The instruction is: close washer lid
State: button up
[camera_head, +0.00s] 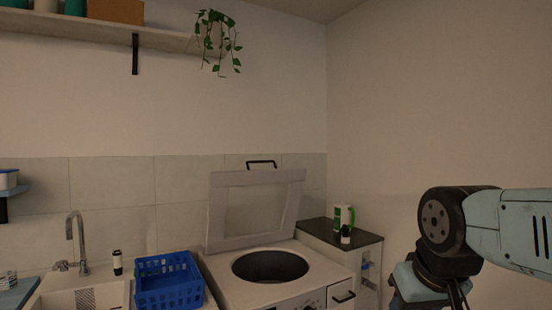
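The washer (235,289) is a white top-loading machine in the lower middle of the head view, with a round dark drum opening (270,266) in its top. Its lid (220,212) is a pale square frame with a clear-looking middle panel. The lid stands raised, close to upright, at the back of the washer by the tiled wall. A dark handle (261,163) sits on its upper edge. My arm shows at the right, apart from the washer and lid. My gripper is not in view.
A blue basket (168,282) stands left of the washer, beside a sink (88,299) with a tall tap (76,240). A dark-topped cabinet (340,234) at the right holds a green-and-white container (344,215) and a small dark bottle (345,235). A shelf (110,33) with a hanging plant (217,40) is above.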

aim_at(220, 182)
jog(key=z, duration=0.15)
jog(key=i, duration=1.25)
jog(key=u, duration=0.65)
jog(key=i, duration=0.6)
jog(key=u, duration=0.35)
jog(key=k, duration=0.75)
jog(key=u, duration=0.2)
jog(key=i, duration=0.75)
jog(key=z, duration=0.15)
